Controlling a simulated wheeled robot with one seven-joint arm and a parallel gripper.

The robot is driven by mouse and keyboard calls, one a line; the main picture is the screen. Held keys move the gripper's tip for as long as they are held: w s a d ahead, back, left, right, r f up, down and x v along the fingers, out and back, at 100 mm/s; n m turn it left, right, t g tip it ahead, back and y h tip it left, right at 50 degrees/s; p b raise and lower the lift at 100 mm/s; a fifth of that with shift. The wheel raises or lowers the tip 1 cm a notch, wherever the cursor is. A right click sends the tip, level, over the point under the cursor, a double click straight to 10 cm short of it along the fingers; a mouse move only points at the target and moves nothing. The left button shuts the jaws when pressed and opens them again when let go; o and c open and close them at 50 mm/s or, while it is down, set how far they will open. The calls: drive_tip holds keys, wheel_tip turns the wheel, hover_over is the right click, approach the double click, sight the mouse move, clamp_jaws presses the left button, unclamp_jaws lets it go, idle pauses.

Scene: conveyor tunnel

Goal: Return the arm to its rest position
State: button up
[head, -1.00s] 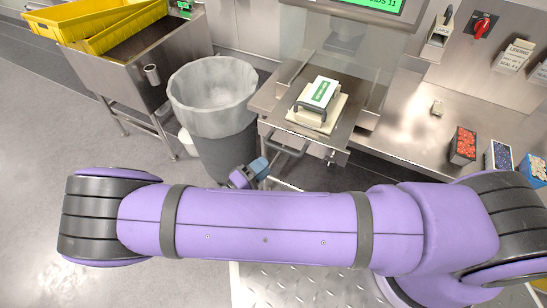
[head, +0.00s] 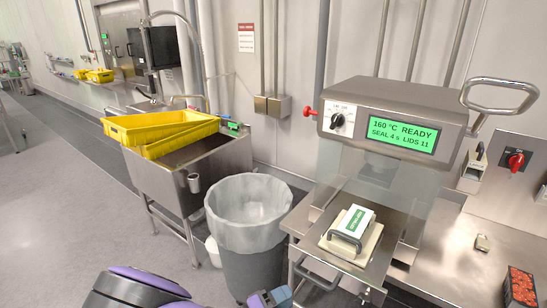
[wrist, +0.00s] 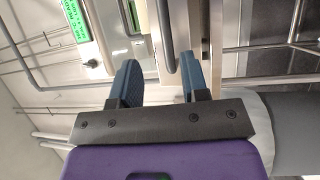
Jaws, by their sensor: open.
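My gripper (wrist: 160,68) is open in the wrist view, its two blue fingers apart with nothing held. The rounded end of a dark bar handle shows between the fingertips there; I cannot tell how near it is. My purple arm link (head: 135,290) shows at the lower left. Most of the arm is out of the head view.
A lid sealer (head: 400,118) with a green display stands on the steel counter (head: 445,262). A white package (head: 352,222) rests in its tray. A lined bin (head: 246,215) stands left of it, near a steel sink (head: 178,180) with yellow crates (head: 165,128). Floor is open at left.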

drive_tip(key=w+d+r+m+g+y, duration=0.1)
drive_tip(key=d+r+g+y, duration=0.35)
drive_tip(key=r, duration=0.55)
drive_tip(key=d+r+m+g+y, duration=0.25)
drive_tip(key=d+r, duration=0.25)
drive_tip(key=r, duration=0.5)
drive_tip(key=w+d+r+m+g+y, duration=0.1)
drive_tip(key=d+r+g+y, duration=0.35)
drive_tip(key=r, duration=0.55)
drive_tip(key=s+d+r+t+y, duration=0.5)
drive_tip(key=s+d+r+t, duration=0.3)
drive_tip(key=s+d+r, duration=0.5)
drive_tip(key=s+r, duration=0.4)
drive_tip(key=shift+d+y, duration=0.2)
drive_tip(key=shift+y, duration=0.15)
